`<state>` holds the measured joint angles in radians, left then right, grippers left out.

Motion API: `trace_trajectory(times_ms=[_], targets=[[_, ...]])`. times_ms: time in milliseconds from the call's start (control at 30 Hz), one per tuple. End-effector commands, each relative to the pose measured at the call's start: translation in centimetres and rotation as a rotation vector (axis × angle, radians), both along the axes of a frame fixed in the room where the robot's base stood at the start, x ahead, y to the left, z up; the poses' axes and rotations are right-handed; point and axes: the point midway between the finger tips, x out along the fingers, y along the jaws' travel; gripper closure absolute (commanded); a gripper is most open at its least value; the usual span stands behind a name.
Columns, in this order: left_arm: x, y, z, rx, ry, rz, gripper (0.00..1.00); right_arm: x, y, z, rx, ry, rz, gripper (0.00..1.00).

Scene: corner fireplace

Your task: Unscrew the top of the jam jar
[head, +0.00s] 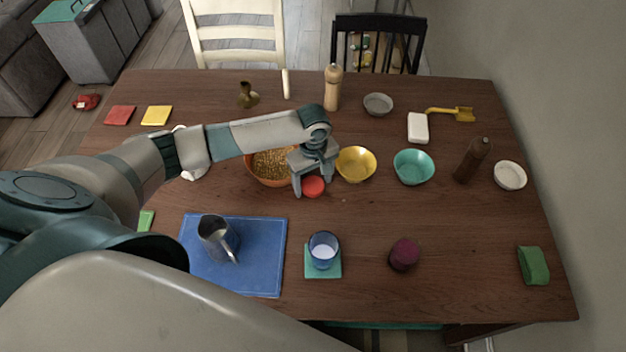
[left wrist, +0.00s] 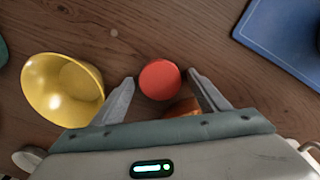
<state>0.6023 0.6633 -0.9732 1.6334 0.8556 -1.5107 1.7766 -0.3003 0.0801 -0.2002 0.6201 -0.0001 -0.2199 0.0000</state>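A round red top (head: 313,187), seen from above, sits on the table near the middle, just in front of the orange bowl. It also shows in the left wrist view (left wrist: 160,79). Whatever is under it is mostly hidden. My left gripper (head: 314,190) points down over it with its fingers spread. In the left wrist view the red top lies between the two fingertips (left wrist: 161,77), with a gap on each side. A dark maroon, jar-like object (head: 405,254) stands at front right; I cannot tell its top clearly. My right gripper is not in view.
The orange bowl (head: 262,179) is close behind the left gripper. A yellow bowl (head: 356,165) and a teal bowl (head: 413,167) stand to the right. A metal pitcher (head: 217,240) is on the blue mat (head: 265,270). A blue glass (head: 323,250) stands at the front.

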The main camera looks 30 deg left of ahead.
Motion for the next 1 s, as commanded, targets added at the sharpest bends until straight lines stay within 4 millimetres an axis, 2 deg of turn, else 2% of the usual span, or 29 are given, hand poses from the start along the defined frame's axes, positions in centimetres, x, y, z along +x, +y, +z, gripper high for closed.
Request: trace_trajectory(times_ms=[367, 567, 767, 1000], targets=[[0.0, 0.0, 0.1, 0.000, 0.000, 0.000, 0.29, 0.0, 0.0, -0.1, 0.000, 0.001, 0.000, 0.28], [0.0, 0.0, 1.4, -0.001, 0.000, -0.001, 0.29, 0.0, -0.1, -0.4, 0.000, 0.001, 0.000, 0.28], [0.1, 0.0, 4.3, -0.002, -0.003, -0.001, 0.29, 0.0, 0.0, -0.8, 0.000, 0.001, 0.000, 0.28], [0.1, 0.0, 8.6, -0.002, -0.003, -0.001, 0.29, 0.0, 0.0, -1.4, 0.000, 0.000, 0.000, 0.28]])
